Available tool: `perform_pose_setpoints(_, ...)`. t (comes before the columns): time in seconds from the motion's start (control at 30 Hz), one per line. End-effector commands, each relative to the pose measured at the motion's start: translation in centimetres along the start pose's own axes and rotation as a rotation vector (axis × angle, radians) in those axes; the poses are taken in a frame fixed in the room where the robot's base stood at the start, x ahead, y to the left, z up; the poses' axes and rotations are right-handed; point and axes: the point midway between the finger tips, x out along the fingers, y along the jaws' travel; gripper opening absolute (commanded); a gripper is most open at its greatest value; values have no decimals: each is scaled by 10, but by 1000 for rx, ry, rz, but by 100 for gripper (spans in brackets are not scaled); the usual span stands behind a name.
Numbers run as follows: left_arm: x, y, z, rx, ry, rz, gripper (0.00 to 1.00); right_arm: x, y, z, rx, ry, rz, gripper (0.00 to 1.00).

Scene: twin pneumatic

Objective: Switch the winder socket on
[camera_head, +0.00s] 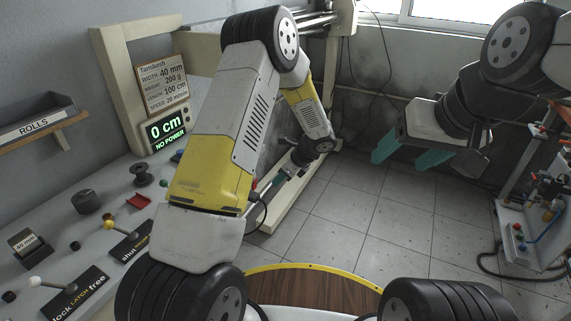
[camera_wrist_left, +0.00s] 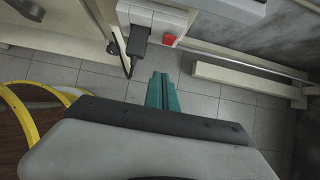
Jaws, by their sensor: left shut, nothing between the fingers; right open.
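In the left wrist view a pale socket block (camera_wrist_left: 157,18) is at the top, with a black plug (camera_wrist_left: 138,42) in it and a red switch (camera_wrist_left: 169,40) to the plug's right. I cannot tell the switch's position. My left gripper (camera_wrist_left: 162,78) is shut and empty; its teal fingertips are below the red switch, apart from it in the picture. In the head view my left gripper (camera_head: 276,179) is partly hidden by its arm. The display (camera_head: 167,131) reads "0 cm" and "NO POWER". My right gripper (camera_head: 414,157) is open and empty over the floor.
A grey bench with levers (camera_head: 108,224), a spool (camera_head: 142,175) and a "40 mm" block (camera_head: 29,245) lies at left. A ROLLS shelf (camera_head: 40,122) hangs on the wall. A stand with fittings (camera_head: 530,230) is at right. The middle floor is clear.

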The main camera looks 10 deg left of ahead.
Motion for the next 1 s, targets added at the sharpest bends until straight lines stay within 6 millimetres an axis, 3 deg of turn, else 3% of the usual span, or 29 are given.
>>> perform_pose_setpoints(0.1,29,2,0,0,0,5,0,0,0,0,0,0,0,67)
perform_pose_setpoints(0.3,65,1,6,-5,-1,2,0,0,0,0,0,0,0,67)
perform_pose_setpoints(0.6,70,1,38,-2,0,1,0,0,0,0,0,0,0,67)
perform_pose_setpoints(1.0,71,1,40,-3,3,1,0,0,0,0,0,0,0,67)
